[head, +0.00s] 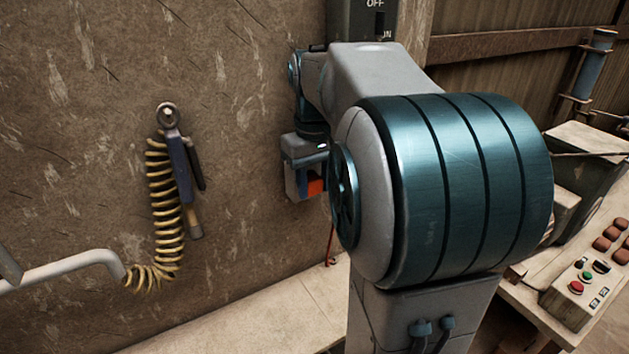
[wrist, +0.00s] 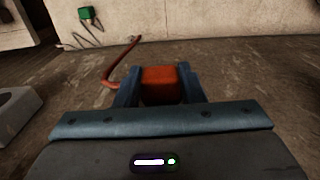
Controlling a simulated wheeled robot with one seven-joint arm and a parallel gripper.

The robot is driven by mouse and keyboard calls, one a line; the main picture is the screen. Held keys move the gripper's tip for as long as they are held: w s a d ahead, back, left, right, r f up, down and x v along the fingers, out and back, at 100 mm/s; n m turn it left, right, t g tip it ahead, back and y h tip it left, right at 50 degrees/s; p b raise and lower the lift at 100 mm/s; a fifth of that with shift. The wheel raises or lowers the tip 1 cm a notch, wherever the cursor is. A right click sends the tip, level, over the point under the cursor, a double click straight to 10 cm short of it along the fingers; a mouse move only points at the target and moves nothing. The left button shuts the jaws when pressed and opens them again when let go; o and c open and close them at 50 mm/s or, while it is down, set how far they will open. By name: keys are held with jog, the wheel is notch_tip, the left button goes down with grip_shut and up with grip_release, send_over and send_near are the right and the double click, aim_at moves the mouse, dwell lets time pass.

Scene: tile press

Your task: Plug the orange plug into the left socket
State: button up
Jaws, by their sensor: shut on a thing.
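My gripper (wrist: 158,88) is shut on the orange plug (wrist: 158,76), which sits between the two blue fingers in the wrist view. Whether the plug touches the wall cannot be told. No socket is clearly recognisable in either view; the left socket may be hidden behind my arm.
A yellow coiled hose with a blue tool (head: 185,185) hangs on the wall at left. A pale pipe (head: 70,266) runs at lower left. A control box with buttons (head: 590,285) stands at right. A grey box (head: 365,20) marked OFF is above my arm. A pale ledge (head: 250,315) runs below.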

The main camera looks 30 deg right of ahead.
jog(key=shift+s, duration=0.15)
jog(key=shift+s, duration=0.25)
jog(key=shift+w, duration=0.3)
dwell(2.0)
jog(key=shift+s+d+b, duration=0.1)
jog(key=shift+s+b, duration=0.35)
jog(key=shift+s, duration=2.45)
